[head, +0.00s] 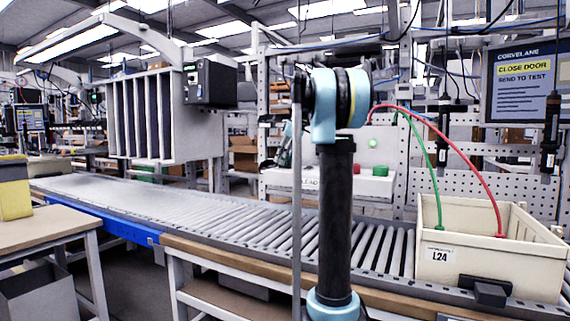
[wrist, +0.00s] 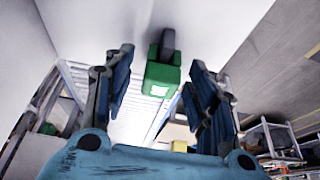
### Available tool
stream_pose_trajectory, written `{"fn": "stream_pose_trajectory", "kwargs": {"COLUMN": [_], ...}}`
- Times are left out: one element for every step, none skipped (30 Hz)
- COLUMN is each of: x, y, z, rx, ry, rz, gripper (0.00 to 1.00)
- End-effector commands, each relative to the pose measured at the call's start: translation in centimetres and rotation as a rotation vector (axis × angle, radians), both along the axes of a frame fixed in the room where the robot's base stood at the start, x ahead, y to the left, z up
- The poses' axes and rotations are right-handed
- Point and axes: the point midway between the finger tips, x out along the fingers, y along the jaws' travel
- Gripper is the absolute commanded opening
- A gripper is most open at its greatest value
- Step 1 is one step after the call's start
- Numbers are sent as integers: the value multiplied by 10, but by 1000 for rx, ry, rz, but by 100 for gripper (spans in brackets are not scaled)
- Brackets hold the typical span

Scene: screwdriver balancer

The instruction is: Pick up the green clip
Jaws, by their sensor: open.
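In the wrist view a green clip (wrist: 163,79) with a dark grey upper part shows between the fingers of my gripper (wrist: 158,72). The gripper is open, with a visible gap on each side of the clip. I cannot tell how far the clip lies beyond the fingertips. In the head view my arm stands in front of the workbench and hides part of it. The clip cannot be made out for certain there, and the gripper is mostly hidden.
A roller conveyor (head: 225,209) crosses the head view. A beige bin (head: 475,268) marked L24 stands at right, with a green cable (head: 428,158) and a red cable (head: 470,163) reaching it. A wooden-topped table (head: 45,228) stands at left.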

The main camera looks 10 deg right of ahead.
Motion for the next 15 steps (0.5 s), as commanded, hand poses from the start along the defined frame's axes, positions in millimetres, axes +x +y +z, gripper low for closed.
{"fn": "stream_pose_trajectory", "kwargs": {"x": [0, 0, 0, 0, 0, 0, 0, 0, 0, 0, 0, 0, 0, 0, 0], "y": [0, 0, 0, 0, 0, 0, 0, 0, 0, 0, 0, 0, 0, 0, 0], "z": [0, 0, 0, 0, 0, 0, 0, 0, 0, 0, 0, 0, 0, 0, 0], "rx": [0, 0, 0, 0, 0, 0, 0, 0, 0, 0, 0, 0, 0, 0, 0], "ry": [0, 0, 0, 0, 0, 0, 0, 0, 0, 0, 0, 0, 0, 0, 0], "rz": [0, 0, 0, 0, 0, 0, 0, 0, 0, 0, 0, 0, 0, 0, 0], "gripper": [52, 52, 43, 36, 29, 20, 13, 12, 12, 12, 12, 12, 12, 12, 12]}}
